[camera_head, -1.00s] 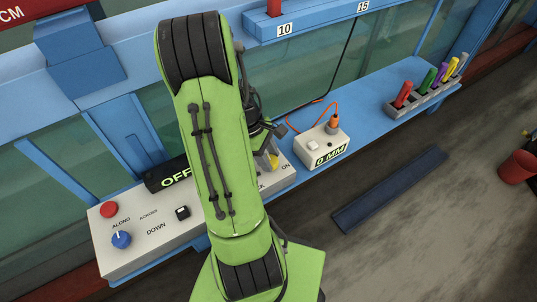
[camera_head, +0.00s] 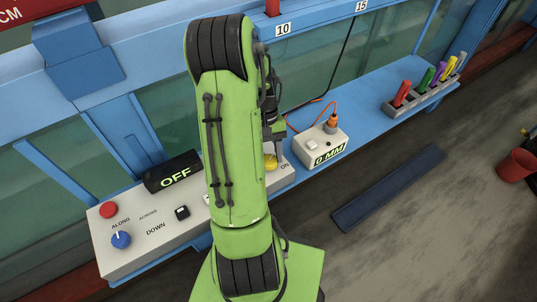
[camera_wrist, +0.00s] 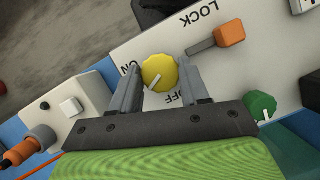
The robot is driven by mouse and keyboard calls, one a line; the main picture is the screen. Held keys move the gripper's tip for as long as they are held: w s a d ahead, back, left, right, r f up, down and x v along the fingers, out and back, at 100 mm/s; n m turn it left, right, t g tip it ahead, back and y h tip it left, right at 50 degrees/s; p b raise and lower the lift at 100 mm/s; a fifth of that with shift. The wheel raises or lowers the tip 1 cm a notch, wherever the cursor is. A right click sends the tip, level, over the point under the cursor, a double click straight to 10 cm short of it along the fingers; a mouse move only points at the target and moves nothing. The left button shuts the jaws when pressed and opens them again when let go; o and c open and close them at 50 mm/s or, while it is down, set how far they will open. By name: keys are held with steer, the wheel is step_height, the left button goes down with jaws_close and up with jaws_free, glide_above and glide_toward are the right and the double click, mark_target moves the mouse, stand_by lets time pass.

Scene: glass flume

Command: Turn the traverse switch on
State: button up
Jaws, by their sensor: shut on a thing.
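The yellow knob (camera_wrist: 159,72) is on the white control panel (camera_head: 145,235), with ON on its left and OFF below it in the wrist view. Its white mark points down and left, between the two words. In the head view the knob (camera_head: 270,162) shows beside my arm, near the word ON. My gripper (camera_wrist: 160,78) has a finger on either side of the knob and is shut on it. In the head view my gripper (camera_head: 274,142) is partly hidden by my arm. A black display (camera_head: 172,171) on the panel reads OFF.
In the wrist view an orange lever (camera_wrist: 230,34) by LOCK and a green knob (camera_wrist: 261,106) are close by. A white box (camera_head: 318,144) reading 0 MM, with an orange cable, stands to the right. A red button (camera_head: 108,210) and blue knob (camera_head: 121,240) are at the panel's left.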

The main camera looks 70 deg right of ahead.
steer(key=m+t, duration=0.1)
steer(key=m, duration=0.1)
steer(key=m+t, duration=0.1)
steer(key=m, duration=0.2)
steer(key=shift+s+y, duration=0.15)
steer(key=shift+y, duration=0.15)
steer(key=shift+m, duration=0.3)
steer(key=o, duration=1.1)
steer(key=shift+c, duration=0.2)
steer(key=p+v, duration=0.1)
steer(key=v, duration=0.6)
steer(key=shift+r, duration=0.3)
steer(key=shift+d, duration=0.1)
